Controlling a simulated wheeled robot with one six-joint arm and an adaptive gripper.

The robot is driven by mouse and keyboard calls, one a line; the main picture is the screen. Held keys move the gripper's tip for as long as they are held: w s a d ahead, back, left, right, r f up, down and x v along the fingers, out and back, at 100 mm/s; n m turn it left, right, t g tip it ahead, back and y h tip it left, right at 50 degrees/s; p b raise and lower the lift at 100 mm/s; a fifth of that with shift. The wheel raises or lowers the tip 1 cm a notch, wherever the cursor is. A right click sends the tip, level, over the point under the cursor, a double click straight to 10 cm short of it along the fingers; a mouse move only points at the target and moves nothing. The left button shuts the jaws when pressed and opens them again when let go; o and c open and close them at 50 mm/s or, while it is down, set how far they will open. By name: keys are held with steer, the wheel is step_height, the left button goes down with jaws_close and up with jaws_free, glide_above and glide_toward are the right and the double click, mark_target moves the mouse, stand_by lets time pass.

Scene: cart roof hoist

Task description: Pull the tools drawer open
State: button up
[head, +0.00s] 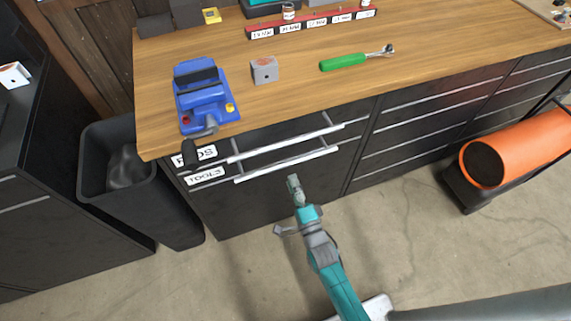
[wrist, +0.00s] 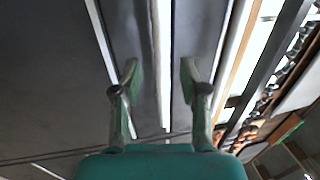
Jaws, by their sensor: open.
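The tools drawer (head: 205,175), labelled TOOLS, is the second drawer under the left part of the workbench and looks shut. Its long pale bar handle (head: 287,163) runs along the dark front. My gripper (head: 294,183) is just below and in front of that handle in the head view. In the wrist view, my gripper (wrist: 160,75) is open, with a finger on each side of a pale bar (wrist: 164,60). The bar appears between the fingers; I cannot tell how deep it lies or whether anything touches.
The upper drawer's handle (head: 290,142) runs close above. A blue vise (head: 205,95), a grey block (head: 264,69) and a green ratchet (head: 355,60) are on the wooden benchtop (head: 300,90). A black bin (head: 125,180) stands left, an orange cylinder (head: 515,150) right. The floor in front is clear.

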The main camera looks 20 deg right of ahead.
mark_target(285, 163)
steer(key=w, duration=0.3)
steer(key=w+r, duration=0.1)
steer(key=w, duration=0.3)
steer(key=shift+r, duration=0.2)
jaws_close()
